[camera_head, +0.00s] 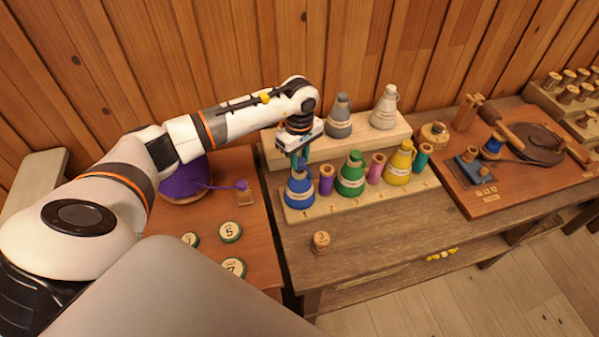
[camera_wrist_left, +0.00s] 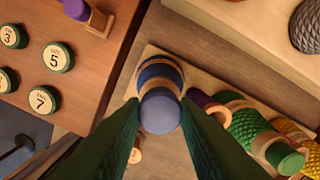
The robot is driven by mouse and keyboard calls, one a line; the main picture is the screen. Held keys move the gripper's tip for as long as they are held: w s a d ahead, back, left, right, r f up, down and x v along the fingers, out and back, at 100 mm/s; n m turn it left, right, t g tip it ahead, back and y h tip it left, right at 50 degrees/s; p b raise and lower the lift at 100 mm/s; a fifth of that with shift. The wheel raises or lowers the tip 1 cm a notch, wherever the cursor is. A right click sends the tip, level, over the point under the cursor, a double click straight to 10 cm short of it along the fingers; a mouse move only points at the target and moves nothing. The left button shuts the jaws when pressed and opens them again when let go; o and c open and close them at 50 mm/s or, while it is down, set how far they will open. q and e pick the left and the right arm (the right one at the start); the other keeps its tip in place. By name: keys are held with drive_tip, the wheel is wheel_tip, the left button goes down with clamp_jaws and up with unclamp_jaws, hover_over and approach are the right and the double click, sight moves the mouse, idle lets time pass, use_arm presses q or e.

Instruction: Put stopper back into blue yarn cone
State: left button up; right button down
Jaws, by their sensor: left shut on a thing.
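The blue yarn cone (camera_head: 299,192) stands upright at the left end of a light wooden rack (camera_head: 336,208), by the number 1. It also shows in the left wrist view (camera_wrist_left: 160,70). My left gripper (camera_head: 300,157) points down directly above the cone. In the left wrist view its two green fingers (camera_wrist_left: 160,122) are shut on the blue-grey stopper (camera_wrist_left: 160,112), whose round top faces the camera. The stopper lines up closely with the cone's top; I cannot tell whether it sits in the cone. My right gripper is not in view.
Purple spool (camera_head: 326,180), green cone (camera_head: 351,175), pink spool (camera_head: 376,168) and yellow cone (camera_head: 398,165) stand along the rack. A small wooden spool (camera_head: 321,242) stands in front. Numbered green discs (camera_head: 230,232) lie left.

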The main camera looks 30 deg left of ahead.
use_arm(q)
drive_tip(key=shift+f+b, duration=0.6)
drive_tip(key=shift+f, duration=0.2)
drive_tip(key=o, duration=1)
drive_tip(key=shift+o, duration=0.5)
drive_tip(key=o, duration=0.3)
drive_tip(key=shift+r, duration=0.15)
wheel_tip(320, 180, up, 9)
drive_tip(key=p, duration=0.4)
drive_tip(key=shift+p, duration=0.3)
